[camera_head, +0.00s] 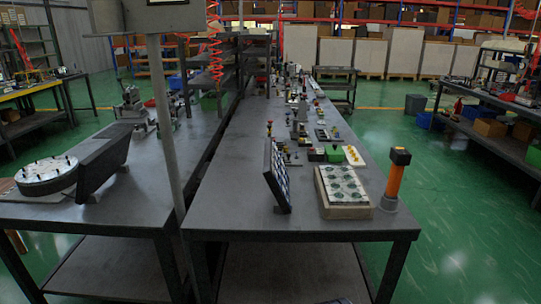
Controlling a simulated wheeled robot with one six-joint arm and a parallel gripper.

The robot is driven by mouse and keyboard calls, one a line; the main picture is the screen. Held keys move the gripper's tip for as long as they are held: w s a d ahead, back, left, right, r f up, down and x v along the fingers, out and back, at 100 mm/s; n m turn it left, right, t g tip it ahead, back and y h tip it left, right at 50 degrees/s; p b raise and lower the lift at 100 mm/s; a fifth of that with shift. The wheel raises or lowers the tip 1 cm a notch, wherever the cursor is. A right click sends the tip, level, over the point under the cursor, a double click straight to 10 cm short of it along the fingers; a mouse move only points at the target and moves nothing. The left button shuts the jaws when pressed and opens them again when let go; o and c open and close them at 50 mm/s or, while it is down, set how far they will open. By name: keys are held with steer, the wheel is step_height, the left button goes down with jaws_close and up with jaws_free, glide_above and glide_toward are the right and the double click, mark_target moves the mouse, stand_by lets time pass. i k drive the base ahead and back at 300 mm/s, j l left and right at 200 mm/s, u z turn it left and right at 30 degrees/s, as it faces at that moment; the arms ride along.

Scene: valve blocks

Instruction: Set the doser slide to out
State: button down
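I cannot make out which thing is the doser slide, nor its setting. Several small valve blocks and fittings (299,128) stand in a row along the long grey workbench (235,205), too small to tell apart. Nearer, a white block with round green-rimmed spots (343,187) lies on the bench near its front right. A dark tilted panel (277,175) stands left of it. An orange post with a black head (396,179) stands upright near the right edge. My gripper is not in view.
A second bench (125,205) on the left carries a round white plate (46,175) with black pegs and a dark slanted box (103,160). A grey pole (166,130) rises between the benches. Green floor (455,220) is open on the right.

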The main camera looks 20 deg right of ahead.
mark_target(286, 161)
steer(key=i+l, duration=0.15)
steer(key=i, duration=0.5)
steer(key=i+l, duration=0.1)
steer(key=i, duration=0.55)
